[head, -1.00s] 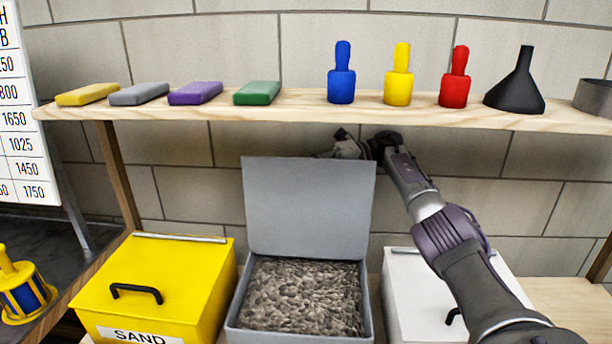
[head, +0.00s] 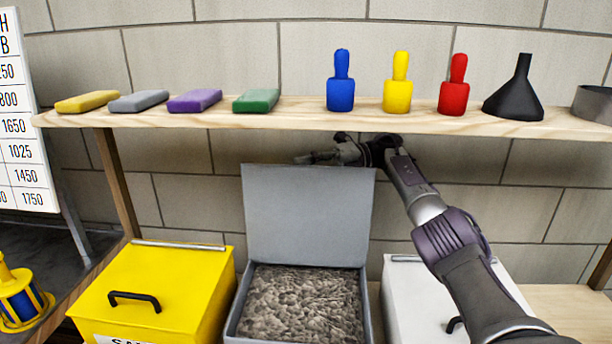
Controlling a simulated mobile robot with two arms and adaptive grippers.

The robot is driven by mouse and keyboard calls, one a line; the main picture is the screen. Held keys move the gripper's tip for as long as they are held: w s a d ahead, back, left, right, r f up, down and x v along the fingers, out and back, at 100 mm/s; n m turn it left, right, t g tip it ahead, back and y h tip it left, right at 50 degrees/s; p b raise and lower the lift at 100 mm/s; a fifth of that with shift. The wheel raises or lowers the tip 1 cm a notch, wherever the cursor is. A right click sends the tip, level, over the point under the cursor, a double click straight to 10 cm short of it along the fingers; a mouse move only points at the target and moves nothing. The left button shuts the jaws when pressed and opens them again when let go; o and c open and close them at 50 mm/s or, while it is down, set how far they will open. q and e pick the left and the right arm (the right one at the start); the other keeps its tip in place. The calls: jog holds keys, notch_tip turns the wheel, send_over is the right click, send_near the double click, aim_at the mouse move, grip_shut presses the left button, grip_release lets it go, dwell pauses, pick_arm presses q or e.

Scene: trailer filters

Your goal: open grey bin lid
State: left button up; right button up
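The grey bin (head: 236,312) stands in the lower middle of the head view, filled with grey-brown lumpy material (head: 302,303). Its grey lid (head: 307,215) stands upright at the back edge, so the bin is open. My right gripper (head: 318,157) is just above and behind the top edge of the lid, under the shelf. The lid hides part of the gripper, and I cannot tell how far its fingers are apart. My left gripper is not in view.
A yellow bin (head: 160,290) with a black handle is left of the grey bin. A white bin (head: 405,300) is on the right, partly behind my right arm. A wooden shelf (head: 290,118) with coloured blocks, bottles and a black funnel (head: 515,92) hangs close above my gripper.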

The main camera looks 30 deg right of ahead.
notch_tip(320, 180, up, 8)
jog(key=shift+s+r, duration=0.1)
jog(key=shift+s, duration=0.05)
jog(key=shift+s+r, duration=0.1)
jog(key=shift+r, duration=0.25)
jog(key=shift+w+f, duration=0.25)
jog(key=shift+w, duration=0.1)
jog(key=shift+s+r, duration=0.1)
